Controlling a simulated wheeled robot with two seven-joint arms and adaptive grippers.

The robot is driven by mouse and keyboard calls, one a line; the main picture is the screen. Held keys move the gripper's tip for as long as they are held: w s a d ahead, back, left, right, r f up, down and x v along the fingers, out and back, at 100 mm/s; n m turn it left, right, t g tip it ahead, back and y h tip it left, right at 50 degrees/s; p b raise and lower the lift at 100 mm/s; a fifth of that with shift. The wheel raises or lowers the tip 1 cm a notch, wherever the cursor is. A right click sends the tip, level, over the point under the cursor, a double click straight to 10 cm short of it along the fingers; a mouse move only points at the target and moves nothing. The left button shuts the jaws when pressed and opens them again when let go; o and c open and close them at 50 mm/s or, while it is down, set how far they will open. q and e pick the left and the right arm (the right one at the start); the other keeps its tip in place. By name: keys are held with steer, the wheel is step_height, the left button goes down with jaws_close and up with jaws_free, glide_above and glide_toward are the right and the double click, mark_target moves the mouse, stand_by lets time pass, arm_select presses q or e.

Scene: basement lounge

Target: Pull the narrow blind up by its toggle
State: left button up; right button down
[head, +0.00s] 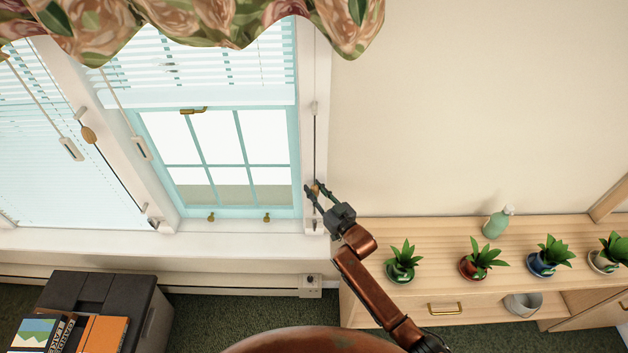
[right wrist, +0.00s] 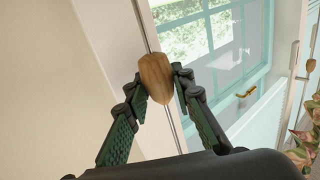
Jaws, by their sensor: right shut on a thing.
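The narrow blind (head: 200,70) hangs in the right-hand window and covers its upper part, with its lower edge above the panes. Its cord (head: 315,140) runs down the white frame at the window's right side. The wooden toggle (right wrist: 155,78) is on this cord, between the fingers of my right gripper (right wrist: 158,86) in the right wrist view. In the head view my right gripper (head: 316,190) is low beside the window's right edge, shut on the toggle, which is mostly hidden there. My left gripper is not in view.
A wider blind (head: 50,150) hangs low at the left, with another wooden toggle (head: 88,135). A wooden shelf (head: 440,230) at the right holds several potted plants and a green bottle (head: 496,222). A dark box (head: 100,295) with books stands at the lower left.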

step_height(320, 180, down, 9)
steer(key=b, duration=0.4)
steer(key=shift+s+f, duration=0.1)
steer(key=shift+f, duration=0.15)
steer(key=c, duration=1.9)
jaws_free()
steer(key=shift+r, duration=0.2)
steer(key=shift+d, duration=0.1)
steer(key=v, duration=1.1)
steer(key=shift+s+d, duration=0.2)
steer(key=shift+s, duration=0.15)
